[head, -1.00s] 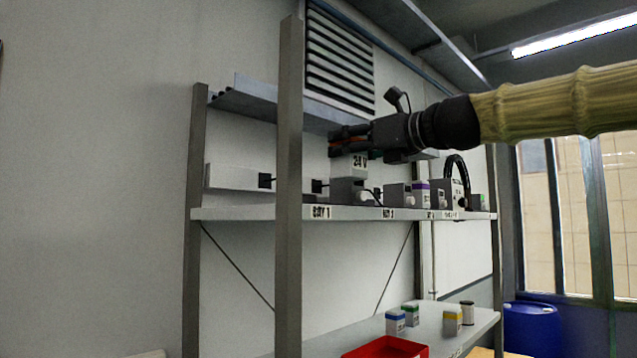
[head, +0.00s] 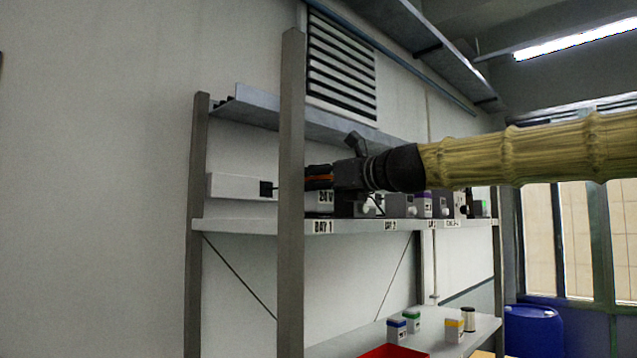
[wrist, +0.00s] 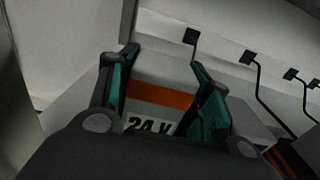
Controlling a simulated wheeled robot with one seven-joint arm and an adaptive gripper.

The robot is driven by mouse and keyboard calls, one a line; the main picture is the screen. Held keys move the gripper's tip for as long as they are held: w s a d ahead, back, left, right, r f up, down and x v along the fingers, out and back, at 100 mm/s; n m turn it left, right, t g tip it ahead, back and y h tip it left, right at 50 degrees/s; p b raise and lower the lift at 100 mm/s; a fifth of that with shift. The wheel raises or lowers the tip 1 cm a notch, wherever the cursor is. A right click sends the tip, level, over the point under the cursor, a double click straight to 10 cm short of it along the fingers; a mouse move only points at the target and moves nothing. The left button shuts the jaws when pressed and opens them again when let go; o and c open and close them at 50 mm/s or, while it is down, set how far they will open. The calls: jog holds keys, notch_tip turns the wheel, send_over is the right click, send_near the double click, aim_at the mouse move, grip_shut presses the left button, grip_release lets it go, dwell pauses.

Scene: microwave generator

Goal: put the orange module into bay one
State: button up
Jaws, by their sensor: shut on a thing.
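The orange module is a pale box with an orange band and a 24 V label; in the wrist view the orange module (wrist: 160,97) sits between my finger pads. In the head view the orange module (head: 325,197) is low over the upper shelf, directly above the BAY 1 label (head: 322,227) and partly behind the front post. I cannot tell whether its base touches the shelf. My gripper (head: 318,177) is level and shut on the module's upper part; its fingers also show in the wrist view (wrist: 160,80).
The near upright post (head: 291,120) stands close to the fingers' left. Other modules (head: 402,205) stand right of bay one along the upper shelf (head: 250,226). A pale rail with black sockets (head: 266,188) runs behind. Below are small boxes (head: 454,330) and a red tray (head: 395,351).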

jog(key=shift+s+d+f, duration=0.15)
jog(key=shift+d+f, duration=0.05)
jog(key=shift+s+f, duration=0.15)
jog(key=shift+s, duration=0.1)
jog(key=shift+w+a+f, duration=0.15)
jog(key=shift+w+a, duration=0.05)
jog(key=shift+a, duration=0.05)
jog(key=o, duration=0.9)
jog(key=shift+d, duration=0.1)
jog(key=shift+o, duration=1.3)
jog(key=shift+s+d, duration=0.15)
jog(key=shift+a, duration=0.2)
